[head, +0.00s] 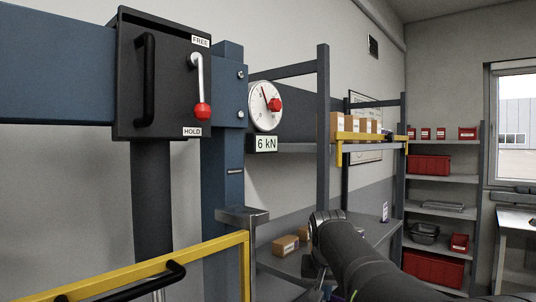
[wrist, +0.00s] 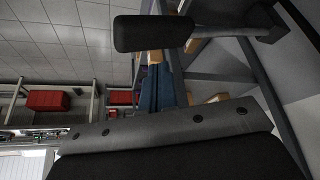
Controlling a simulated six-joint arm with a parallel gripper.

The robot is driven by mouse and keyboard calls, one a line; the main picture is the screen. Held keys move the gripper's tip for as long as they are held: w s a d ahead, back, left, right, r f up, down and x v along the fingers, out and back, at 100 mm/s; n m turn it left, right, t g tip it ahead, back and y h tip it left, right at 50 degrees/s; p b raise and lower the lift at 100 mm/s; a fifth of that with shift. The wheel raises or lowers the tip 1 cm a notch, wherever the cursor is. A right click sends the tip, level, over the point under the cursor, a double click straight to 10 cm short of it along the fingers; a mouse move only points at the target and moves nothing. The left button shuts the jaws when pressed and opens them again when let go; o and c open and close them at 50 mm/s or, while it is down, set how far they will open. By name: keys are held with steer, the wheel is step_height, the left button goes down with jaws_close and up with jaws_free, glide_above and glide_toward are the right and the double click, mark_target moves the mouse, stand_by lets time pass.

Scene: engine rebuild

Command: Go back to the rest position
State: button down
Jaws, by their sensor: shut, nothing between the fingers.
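My arm (head: 362,262) reaches in from the lower right of the head view. Its wrist end is bent near the bottom centre, in front of the shelving. The fingers cannot be made out there. A broad dark body with a bolted grey edge fills the bottom of that view. No object touches the gripper as far as I can see.
At left stands a blue press frame (head: 224,165) with a black lever box (head: 165,110); its red-knobbed lever (head: 202,110) points down to HOLD. A gauge (head: 264,106) sits above a 6 kN label. A yellow rail (head: 150,268) crosses lower left. Shelves with red bins (head: 428,164) stand behind.

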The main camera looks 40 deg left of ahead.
steer(key=shift+r, duration=1.7)
steer(key=shift+f, duration=3.2)
